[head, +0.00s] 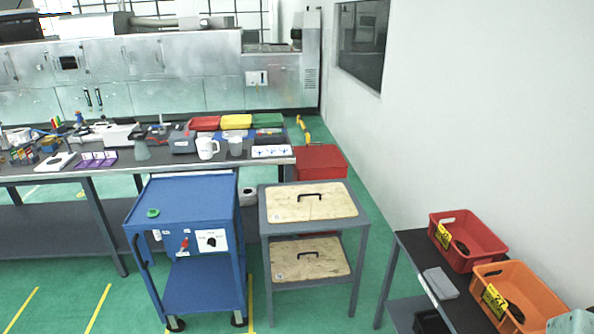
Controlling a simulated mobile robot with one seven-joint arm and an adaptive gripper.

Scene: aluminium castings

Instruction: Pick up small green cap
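A small green cap (153,212) lies on the top of the blue cart (190,193), near its front left corner. Nothing stands close around it on the cart top. My gripper is not in view.
Beside the cart stands a grey trolley with a wooden lid and black handle (312,203). Behind runs a cluttered workbench (110,178) with a white jug (207,148) and coloured bins. A dark table at right holds red (482,236) and orange bins (540,293). Green floor is open in front.

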